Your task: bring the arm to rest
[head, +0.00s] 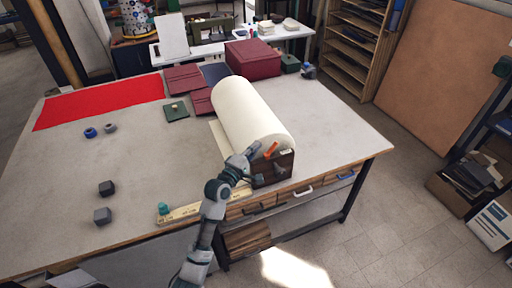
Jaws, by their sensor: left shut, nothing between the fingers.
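My left arm (213,208) reaches up from the bottom of the head view over the table's front edge. Its left gripper (253,150) is shut and empty. It appears just in front of the near end of a large cream paper roll (245,108), beside a dark brown box (273,168) with an orange item (271,149) in it. I cannot tell whether the gripper touches the roll or the box. My right gripper does not show.
The grey table (150,150) bears a red cloth (100,101), maroon covers (184,78), a maroon box (252,59), dark blocks (102,215) and a wooden ruler (180,214) by the front edge. The table's left middle is mostly clear. Shelves (352,45) stand behind.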

